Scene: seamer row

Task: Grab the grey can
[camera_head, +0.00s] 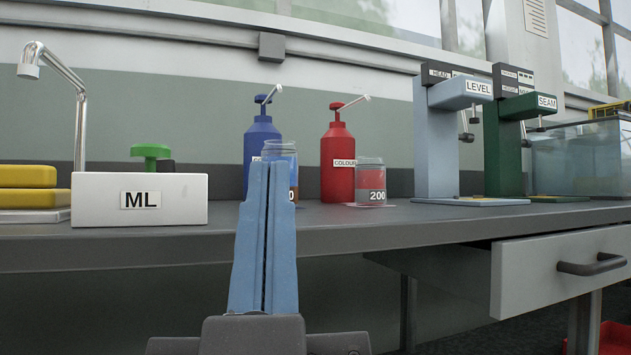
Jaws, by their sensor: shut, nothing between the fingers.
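A small clear can with a grey lower band marked "200" (370,190) stands upright on the bench, in front of the red pump bottle. A second clear can (280,150), with a bluish upper part and a brownish-orange lower part, stands behind my fingertips and is mostly hidden by them. My gripper (268,168) points forward from the bottom centre with its two blue fingers shut together and empty. In the picture it is left of the grey-banded can and apart from it.
A blue pump bottle (262,135) and a red one (338,165) stand behind the cans. A white "ML" box (140,200) is left. Machines marked "LEVEL" (436,140) and "SEAM" (503,145) stand right, beside a glass tank (580,160). A drawer (560,270) sticks out below.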

